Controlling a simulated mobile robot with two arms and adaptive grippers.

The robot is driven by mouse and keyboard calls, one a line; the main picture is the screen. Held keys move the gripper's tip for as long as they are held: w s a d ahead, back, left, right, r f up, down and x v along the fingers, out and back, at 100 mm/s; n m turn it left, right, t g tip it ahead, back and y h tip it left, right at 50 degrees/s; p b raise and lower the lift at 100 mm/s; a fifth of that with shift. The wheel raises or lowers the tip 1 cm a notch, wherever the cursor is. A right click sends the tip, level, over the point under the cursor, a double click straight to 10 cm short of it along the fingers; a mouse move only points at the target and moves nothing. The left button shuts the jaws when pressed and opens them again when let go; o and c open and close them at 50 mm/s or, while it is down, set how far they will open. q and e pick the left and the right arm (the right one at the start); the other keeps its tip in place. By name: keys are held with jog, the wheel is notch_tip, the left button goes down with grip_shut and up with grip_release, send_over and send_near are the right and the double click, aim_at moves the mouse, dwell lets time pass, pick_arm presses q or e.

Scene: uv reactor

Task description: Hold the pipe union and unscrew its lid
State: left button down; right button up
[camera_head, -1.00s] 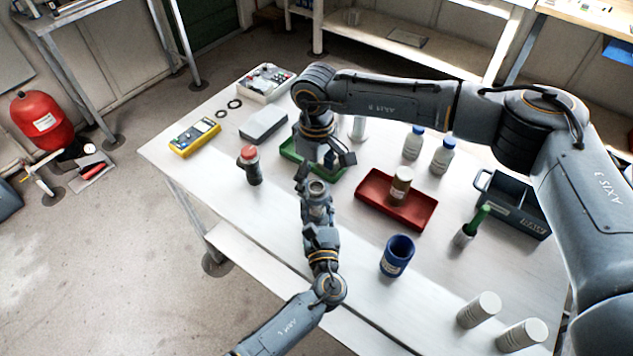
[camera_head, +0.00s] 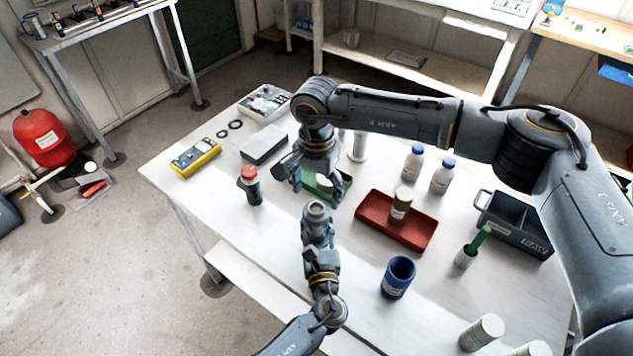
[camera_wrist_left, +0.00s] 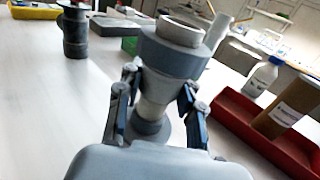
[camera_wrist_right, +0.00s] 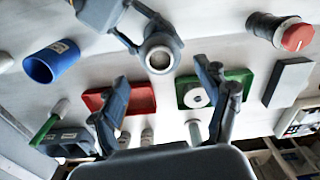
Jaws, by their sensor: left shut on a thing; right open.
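The grey pipe union (camera_head: 317,209) stands upright in my left gripper (camera_head: 319,228), above the table. In the left wrist view the two fingers (camera_wrist_left: 157,105) grip its narrower body below a wide grey collar (camera_wrist_left: 175,52); a pale ring shows at its top. In the right wrist view its round top opening (camera_wrist_right: 160,55) faces up. My right gripper (camera_head: 311,187) is open and empty, just behind the union and near the green tray (camera_head: 343,182). A round pale piece (camera_wrist_right: 197,96) lies in that tray; I cannot tell whether it is the lid.
A dark fitting with a red top (camera_head: 249,184) stands at left. A red tray (camera_head: 419,233) holds a brown jar (camera_head: 400,206). A blue cup (camera_head: 398,277), two bottles (camera_head: 413,163) and a divided bin (camera_head: 514,224) stand to the right. The table's front left is clear.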

aim_at(317, 207)
pick_arm(q)
jog(key=shift+f, duration=0.15)
pick_arm(e)
jog(key=m, duration=0.6)
jog(key=shift+r, duration=0.25)
jog(key=m, duration=0.3)
jog(key=shift+r+m, duration=0.1)
jog(key=shift+m, duration=0.2)
jog(key=m, duration=0.3)
jog(key=shift+r+m, duration=0.15)
jog(key=shift+m, duration=0.25)
jog(key=m, duration=0.4)
jog(key=shift+r, duration=0.1)
jog(key=m, duration=0.3)
jog(key=shift+r+m, duration=0.15)
jog(key=shift+m, duration=0.15)
jog(key=m, duration=0.3)
jog(key=shift+r+m, duration=0.15)
jog(key=shift+m, duration=0.25)
jog(key=m, duration=0.3)
jog(key=shift+r+m, duration=0.1)
jog(key=shift+m, duration=0.2)
jog(key=m, duration=0.4)
jog(key=shift+r, duration=0.15)
jog(key=shift+f+m, duration=0.4)
jog(key=shift+f, duration=3.6)
